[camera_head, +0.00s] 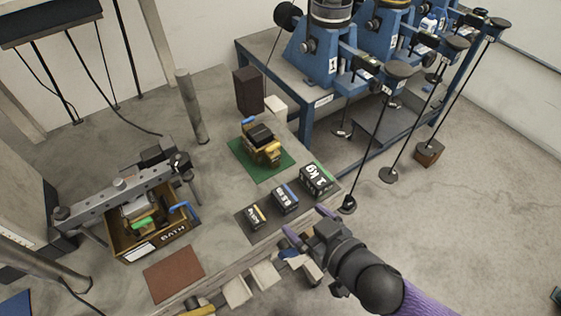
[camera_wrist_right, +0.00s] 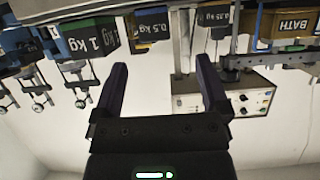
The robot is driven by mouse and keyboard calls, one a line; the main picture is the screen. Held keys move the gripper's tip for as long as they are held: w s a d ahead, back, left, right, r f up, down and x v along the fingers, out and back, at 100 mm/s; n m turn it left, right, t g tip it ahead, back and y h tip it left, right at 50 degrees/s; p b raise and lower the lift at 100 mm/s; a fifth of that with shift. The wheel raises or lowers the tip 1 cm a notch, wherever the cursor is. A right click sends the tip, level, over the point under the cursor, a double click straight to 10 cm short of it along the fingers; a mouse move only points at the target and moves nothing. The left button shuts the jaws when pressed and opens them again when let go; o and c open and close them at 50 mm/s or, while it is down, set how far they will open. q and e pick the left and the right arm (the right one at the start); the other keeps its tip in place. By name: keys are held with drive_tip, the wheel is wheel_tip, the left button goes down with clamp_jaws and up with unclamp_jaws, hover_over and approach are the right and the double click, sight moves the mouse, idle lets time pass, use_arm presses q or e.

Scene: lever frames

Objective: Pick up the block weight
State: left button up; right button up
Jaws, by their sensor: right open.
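Several lettered black block weights stand on a dark mat. The 1 kg block weight (camera_head: 316,178) has a green stripe, and its end shows in the right wrist view (camera_wrist_right: 93,38). The 0.5 kg block weight (camera_head: 285,198) has a blue stripe; it also shows in the wrist view (camera_wrist_right: 152,25). The smallest block weight (camera_head: 256,217) has a yellow stripe. My right gripper (camera_head: 306,225) is open, with purple fingers and nothing between them in the wrist view (camera_wrist_right: 162,78). It is at the table's front edge, beside the weights. My left gripper is not in view.
A box labelled BATH (camera_head: 180,238) stands under a metal clamp bar at left. A yellow device (camera_head: 262,150) sits on a green mat (camera_head: 240,160) behind the weights. A reddish mat (camera_head: 173,274) lies empty in front. Blue machines with long levers (camera_head: 412,125) stand at right.

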sight(291, 203)
drive_tip(key=x, duration=0.3)
drive_tip(key=shift+s+f+b, duration=0.1)
drive_tip(key=shift+f+b, duration=0.1)
drive_tip(key=shift+b, duration=0.2)
drive_tip(key=x, duration=0.3)
drive_tip(key=b+x, duration=0.1)
drive_tip(key=x, duration=0.1)
drive_tip(key=shift+w+r, duration=0.15)
drive_tip(key=shift+w, duration=0.4)
drive_tip(key=shift+c, duration=0.4)
drive_tip(key=c, duration=1.2)
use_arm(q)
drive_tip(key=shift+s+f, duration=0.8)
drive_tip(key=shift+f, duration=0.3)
use_arm(e)
clamp_jaws()
drive_tip(key=shift+r, duration=0.1)
